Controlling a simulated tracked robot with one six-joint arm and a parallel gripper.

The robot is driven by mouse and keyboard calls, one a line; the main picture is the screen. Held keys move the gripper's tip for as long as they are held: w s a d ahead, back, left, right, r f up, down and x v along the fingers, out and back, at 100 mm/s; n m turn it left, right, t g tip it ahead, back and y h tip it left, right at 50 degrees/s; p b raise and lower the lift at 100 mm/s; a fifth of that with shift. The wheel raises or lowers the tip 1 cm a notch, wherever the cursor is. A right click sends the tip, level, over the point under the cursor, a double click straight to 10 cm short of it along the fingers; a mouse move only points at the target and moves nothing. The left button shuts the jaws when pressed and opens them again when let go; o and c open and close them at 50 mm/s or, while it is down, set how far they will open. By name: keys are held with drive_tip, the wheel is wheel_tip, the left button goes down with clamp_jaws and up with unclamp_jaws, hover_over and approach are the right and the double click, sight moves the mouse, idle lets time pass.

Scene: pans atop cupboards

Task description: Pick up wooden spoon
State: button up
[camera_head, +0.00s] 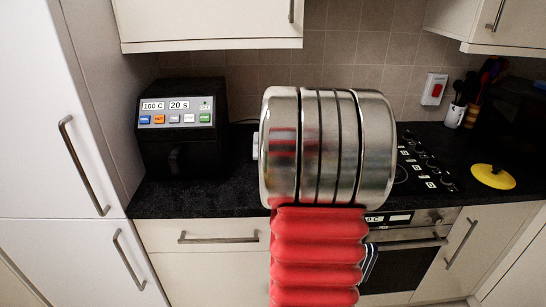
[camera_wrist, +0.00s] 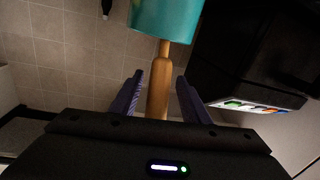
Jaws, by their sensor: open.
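In the wrist view, which looks upside down, a wooden shaft (camera_wrist: 157,88), seemingly the wooden spoon, runs from a teal container (camera_wrist: 165,15) towards my wrist. Its thin end meets the teal container's edge, and the thicker part lies between my fingers. My gripper (camera_wrist: 160,76) is open, with one dark finger on each side of the wood. A gap shows on both sides, and the wood is not gripped. In the head view my arm's silver and red parts hide the gripper, the shaft and the teal container.
A black appliance (camera_head: 183,130) with a display stands on the dark counter; it also shows close to the right finger in the wrist view (camera_wrist: 245,55). At right are a hob (camera_head: 420,165), a yellow lid-like disc (camera_head: 493,177) and a utensil pot (camera_head: 455,116). Wall cupboards (camera_head: 210,18) hang above.

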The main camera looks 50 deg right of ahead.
drive_tip(key=shift+x, duration=1)
drive_tip(key=shift+d, duration=0.1)
drive_tip(key=shift+c, duration=0.2)
clamp_jaws()
